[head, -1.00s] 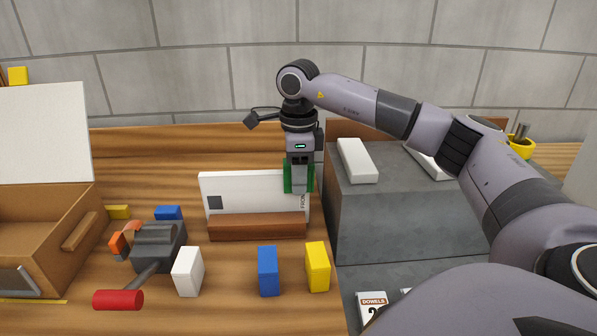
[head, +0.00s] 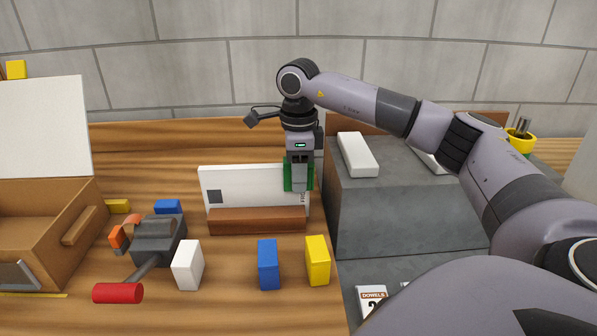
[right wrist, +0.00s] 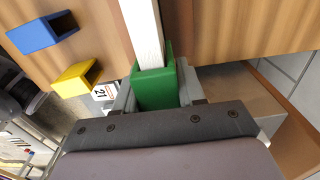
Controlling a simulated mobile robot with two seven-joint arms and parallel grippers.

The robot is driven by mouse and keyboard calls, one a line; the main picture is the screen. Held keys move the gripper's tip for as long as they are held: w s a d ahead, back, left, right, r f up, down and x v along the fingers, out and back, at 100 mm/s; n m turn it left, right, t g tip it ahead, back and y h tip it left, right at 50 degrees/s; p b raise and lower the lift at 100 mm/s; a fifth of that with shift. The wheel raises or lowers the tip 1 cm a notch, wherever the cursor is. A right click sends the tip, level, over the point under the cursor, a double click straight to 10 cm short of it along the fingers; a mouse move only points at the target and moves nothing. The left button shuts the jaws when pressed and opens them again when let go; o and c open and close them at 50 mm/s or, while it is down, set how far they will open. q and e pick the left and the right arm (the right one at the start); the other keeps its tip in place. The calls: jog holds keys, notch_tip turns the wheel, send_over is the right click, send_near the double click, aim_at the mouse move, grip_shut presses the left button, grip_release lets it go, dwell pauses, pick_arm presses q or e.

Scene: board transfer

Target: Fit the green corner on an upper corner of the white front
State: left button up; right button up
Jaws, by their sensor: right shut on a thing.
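The white front (head: 250,181) stands upright behind a brown wooden bar (head: 258,220), with a dark square on its left part. My right gripper (head: 299,180) points down at its upper right corner, shut on the green corner (head: 290,172). In the right wrist view the green corner (right wrist: 155,88) sits between the fingers, and the top edge of the white front (right wrist: 143,30) runs into its open side. How deep it sits is hidden. My left gripper is in neither view.
A grey block (head: 400,205) with white pieces on top stands close right of the front. White (head: 187,265), blue (head: 268,264) and yellow (head: 317,260) blocks stand before it. A red-handled tool (head: 118,293) and an open wooden box (head: 50,225) are at left.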

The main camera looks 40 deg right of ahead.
dwell(0.3)
jog(key=o, duration=1.1)
notch_tip(320, 180, up, 7)
jog(key=shift+r, duration=0.1)
